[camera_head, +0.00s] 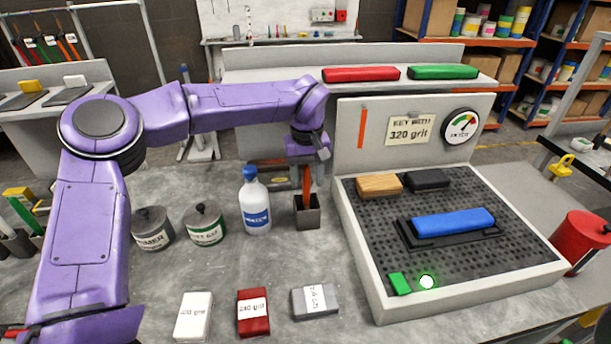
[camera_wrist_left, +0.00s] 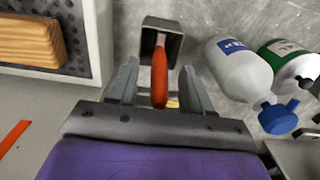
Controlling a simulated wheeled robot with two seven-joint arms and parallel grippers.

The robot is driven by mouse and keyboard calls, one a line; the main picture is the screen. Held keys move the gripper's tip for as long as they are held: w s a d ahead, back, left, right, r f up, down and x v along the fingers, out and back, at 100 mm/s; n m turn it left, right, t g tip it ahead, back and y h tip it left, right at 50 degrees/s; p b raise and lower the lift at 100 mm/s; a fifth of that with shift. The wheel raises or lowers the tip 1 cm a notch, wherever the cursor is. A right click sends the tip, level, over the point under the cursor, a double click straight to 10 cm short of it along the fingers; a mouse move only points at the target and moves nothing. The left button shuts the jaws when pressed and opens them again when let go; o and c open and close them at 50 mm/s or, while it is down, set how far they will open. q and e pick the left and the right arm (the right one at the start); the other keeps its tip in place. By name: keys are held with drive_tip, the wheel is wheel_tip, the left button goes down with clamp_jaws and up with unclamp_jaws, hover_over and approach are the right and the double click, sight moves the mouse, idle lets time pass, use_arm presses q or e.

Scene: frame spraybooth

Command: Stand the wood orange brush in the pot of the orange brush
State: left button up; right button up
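An orange-handled brush (camera_head: 306,180) stands in a small dark grey square pot (camera_head: 307,213) near the middle of the bench. In the left wrist view the orange handle (camera_wrist_left: 160,82) points toward the camera, with its lower end inside the pot (camera_wrist_left: 175,42). My left gripper (camera_head: 307,166) is above the pot, pointing down. In the left wrist view its fingers (camera_wrist_left: 158,66) are on both sides of the handle, with gaps to it, so it is open. The brush's lower end is hidden in the pot. My right gripper is out of view.
A white bottle with blue cap (camera_head: 256,205), a green-labelled can (camera_head: 204,225) and a grey can (camera_head: 152,228) stand left of the pot. White, red and grey blocks (camera_head: 253,312) lie in front. A perforated sanding station (camera_head: 378,290) is close on the right.

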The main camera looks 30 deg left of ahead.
use_arm(q)
wheel_tip(320, 180, up, 11)
drive_tip(key=shift+f, duration=0.2)
idle(0.3)
idle(0.4)
